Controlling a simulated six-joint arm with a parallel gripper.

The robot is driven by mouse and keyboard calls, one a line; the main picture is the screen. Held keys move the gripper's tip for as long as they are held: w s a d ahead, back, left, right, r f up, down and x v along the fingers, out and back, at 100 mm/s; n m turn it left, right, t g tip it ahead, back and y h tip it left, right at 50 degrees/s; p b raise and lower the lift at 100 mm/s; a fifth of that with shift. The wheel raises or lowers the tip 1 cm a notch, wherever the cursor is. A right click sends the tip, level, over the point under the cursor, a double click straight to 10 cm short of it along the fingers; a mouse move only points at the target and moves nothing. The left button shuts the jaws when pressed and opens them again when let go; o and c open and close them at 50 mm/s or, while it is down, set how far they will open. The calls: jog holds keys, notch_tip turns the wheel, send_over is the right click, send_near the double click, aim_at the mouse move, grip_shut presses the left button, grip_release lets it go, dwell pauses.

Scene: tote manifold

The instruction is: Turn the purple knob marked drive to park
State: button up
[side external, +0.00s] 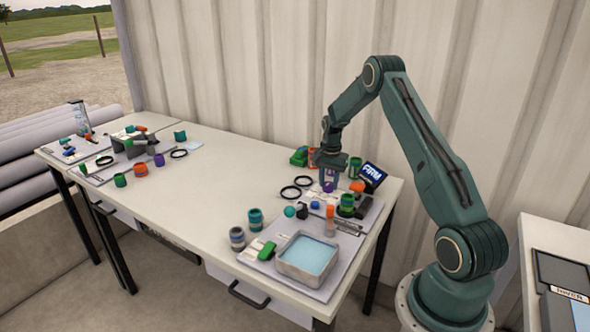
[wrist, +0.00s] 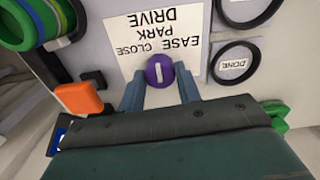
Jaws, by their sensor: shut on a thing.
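The purple knob (wrist: 159,72) shows in the wrist view with a white pointer line on its face. The line stands nearly upright in the picture. A white label (wrist: 155,35) beside it reads DRIVE, PARK and EASE CLOSE, upside down in this view. My gripper (wrist: 160,88) has its two blue-grey fingers on either side of the knob, shut on it. In the side view my gripper (side external: 328,168) points down over the purple knob (side external: 328,187), which shows just below the fingers.
In the wrist view a black ring marked DONE (wrist: 235,65) lies right of the label, and an orange block (wrist: 78,99) sits at left. A green-rimmed cylinder (wrist: 30,22) is at upper left. In the side view a tray of blue liquid (side external: 283,268) stands in front. The table's middle is clear.

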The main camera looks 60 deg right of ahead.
aim_at(329, 183)
jog(key=o, duration=1)
jog(key=shift+c, duration=0.2)
jog(key=shift+r, duration=0.15)
notch_tip(329, 183, up, 14)
jog(key=shift+f, duration=0.2)
